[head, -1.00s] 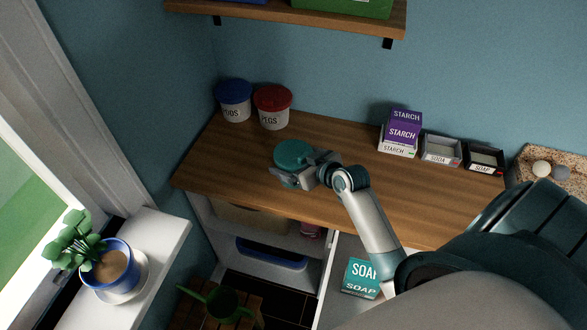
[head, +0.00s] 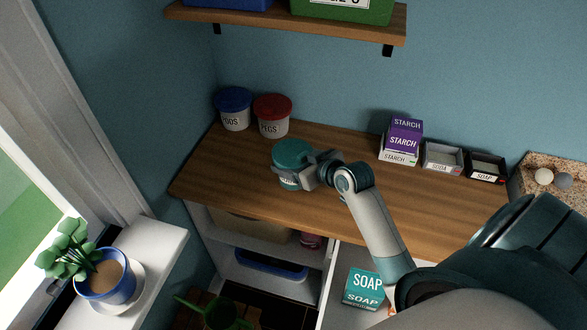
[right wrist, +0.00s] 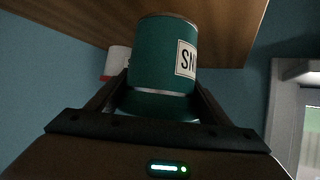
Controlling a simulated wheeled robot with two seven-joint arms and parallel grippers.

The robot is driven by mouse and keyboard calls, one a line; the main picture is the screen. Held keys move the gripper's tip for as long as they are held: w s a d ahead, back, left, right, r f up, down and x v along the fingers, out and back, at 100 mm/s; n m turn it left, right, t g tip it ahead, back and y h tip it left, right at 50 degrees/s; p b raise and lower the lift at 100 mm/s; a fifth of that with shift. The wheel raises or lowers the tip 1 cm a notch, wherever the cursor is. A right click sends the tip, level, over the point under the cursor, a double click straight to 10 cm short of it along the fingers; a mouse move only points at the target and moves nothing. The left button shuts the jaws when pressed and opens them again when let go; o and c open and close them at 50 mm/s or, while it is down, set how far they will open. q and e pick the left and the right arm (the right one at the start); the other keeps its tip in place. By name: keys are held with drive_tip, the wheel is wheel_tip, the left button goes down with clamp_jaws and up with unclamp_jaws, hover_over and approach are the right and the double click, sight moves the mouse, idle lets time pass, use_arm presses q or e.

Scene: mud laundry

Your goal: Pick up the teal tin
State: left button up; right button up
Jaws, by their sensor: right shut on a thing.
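The teal tin (head: 292,152) is over the left part of the wooden counter, in front of the red-lidded tub. My right gripper (head: 306,174) is shut on it from the front right. In the right wrist view the teal tin (right wrist: 163,58) stands between the two fingers (right wrist: 160,95), with part of a white label reading "SN" on its side. Whether its base touches the counter is hidden in the head view. My left gripper is not in view.
A blue-lidded tub (head: 234,108) and a red-lidded tub (head: 272,115) stand behind the tin. Starch boxes (head: 403,140), a soda tray (head: 442,157) and a soap tray (head: 487,167) line the back right. A shelf (head: 290,22) hangs above. An open drawer holds a soap box (head: 363,288).

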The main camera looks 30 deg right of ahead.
drive_tip(key=s+d+r+b, duration=0.4)
drive_tip(key=s+d+r, duration=0.3)
drive_tip(key=s, duration=0.2)
drive_tip(key=shift+r, duration=0.25)
drive_tip(key=shift+s, duration=0.1)
drive_tip(key=shift+w+a+f+y+b, duration=0.2)
drive_tip(key=shift+a+y+b, duration=0.15)
drive_tip(key=shift+b, duration=0.2)
drive_tip(key=a+f+n+y+b, duration=0.1)
drive_tip(key=a, duration=0.3)
drive_tip(key=w+a+f+n+g+y+b, duration=0.1)
drive_tip(key=a+n+y+b, duration=0.1)
drive_tip(key=a, duration=0.2)
drive_tip(key=a+f+n+y+b, duration=0.1)
drive_tip(key=a+n+b, duration=0.1)
drive_tip(key=a, duration=0.2)
drive_tip(key=shift+w+f+g+y, duration=0.25)
drive_tip(key=shift+w+f+g, duration=0.05)
drive_tip(key=shift+f, duration=0.05)
drive_tip(key=a+n+g+y+b, duration=0.1)
drive_tip(key=a, duration=0.2)
drive_tip(key=s+a+f+n+g+y+b, duration=0.1)
drive_tip(key=a+n, duration=0.1)
drive_tip(key=a, duration=0.1)
drive_tip(key=s+a+f+n+g+y+b, duration=0.1)
drive_tip(key=a, duration=0.2)
drive_tip(key=shift+s+a+f+n+g+b, duration=0.2)
drive_tip(key=shift+a+n+g+b, duration=0.1)
drive_tip(key=shift+a+b, duration=0.1)
